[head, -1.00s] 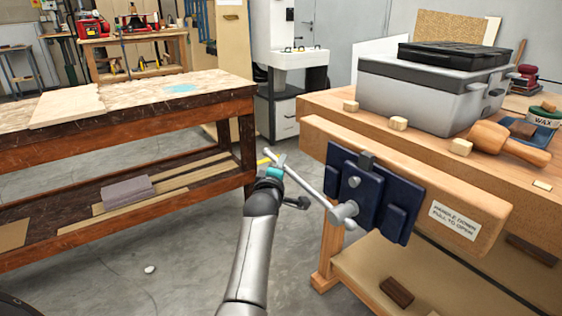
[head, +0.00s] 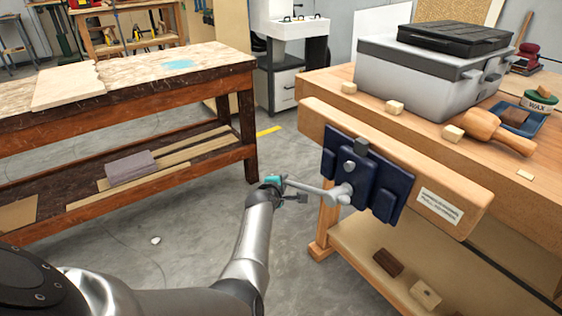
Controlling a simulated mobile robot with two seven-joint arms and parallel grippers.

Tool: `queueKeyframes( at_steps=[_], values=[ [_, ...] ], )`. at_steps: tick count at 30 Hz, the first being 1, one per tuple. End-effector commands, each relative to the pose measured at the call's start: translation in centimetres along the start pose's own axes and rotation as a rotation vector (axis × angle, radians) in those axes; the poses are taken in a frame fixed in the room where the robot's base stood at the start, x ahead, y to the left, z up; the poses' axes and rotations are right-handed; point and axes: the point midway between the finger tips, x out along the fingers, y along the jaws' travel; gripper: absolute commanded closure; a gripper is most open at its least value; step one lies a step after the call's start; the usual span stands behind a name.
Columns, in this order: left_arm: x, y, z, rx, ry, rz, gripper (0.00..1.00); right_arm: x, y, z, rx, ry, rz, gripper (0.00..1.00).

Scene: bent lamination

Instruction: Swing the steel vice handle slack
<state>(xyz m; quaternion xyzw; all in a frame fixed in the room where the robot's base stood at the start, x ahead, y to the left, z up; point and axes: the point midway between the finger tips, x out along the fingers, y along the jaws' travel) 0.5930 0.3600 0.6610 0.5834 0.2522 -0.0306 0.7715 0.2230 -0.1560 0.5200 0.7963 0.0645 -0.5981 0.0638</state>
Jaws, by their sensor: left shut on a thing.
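The steel vice handle (head: 312,188) is a grey bar that runs from the vice's round hub to the left, close to level in the picture. The dark blue vice (head: 395,197) is fixed to the front of the wooden workbench. My left gripper (head: 282,188) is shut on the handle near its outer end, and its fingers partly hide that end. A white label (head: 440,206) is on the wooden jaw (head: 325,115); its words are too blurred to read now. My right gripper is not in view.
A grey toolbox (head: 415,90), a wooden mallet (head: 485,125), a wax tin (head: 540,100) and several small wood blocks stand on the workbench. Another bench (head: 125,125) is at the left. Open concrete floor lies between the benches.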

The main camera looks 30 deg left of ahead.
Motion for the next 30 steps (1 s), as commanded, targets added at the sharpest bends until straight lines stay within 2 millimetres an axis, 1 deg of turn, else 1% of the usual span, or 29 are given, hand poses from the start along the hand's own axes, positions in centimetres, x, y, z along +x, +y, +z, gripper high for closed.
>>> queueKeyframes(
  at_steps=[3,10,18,24,30],
  values=[
    [0.2,-2.3,0.6,-0.082,-0.024,-0.08,1.0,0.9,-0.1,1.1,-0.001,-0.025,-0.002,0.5],
    [0.1,-6.9,2.1,-0.237,-0.069,-0.228,1.0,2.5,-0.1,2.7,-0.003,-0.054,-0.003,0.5],
    [-0.8,-11.8,4.6,-0.42,-0.12,-0.401,1.0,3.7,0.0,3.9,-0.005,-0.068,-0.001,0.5],
    [-2.1,-14.9,6.9,-0.55,-0.157,-0.526,1.0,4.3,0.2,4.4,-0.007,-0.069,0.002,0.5],
    [-3.5,-17.0,9.1,-0.66,-0.187,-0.629,1.0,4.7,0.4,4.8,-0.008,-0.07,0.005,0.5]
  ],
)
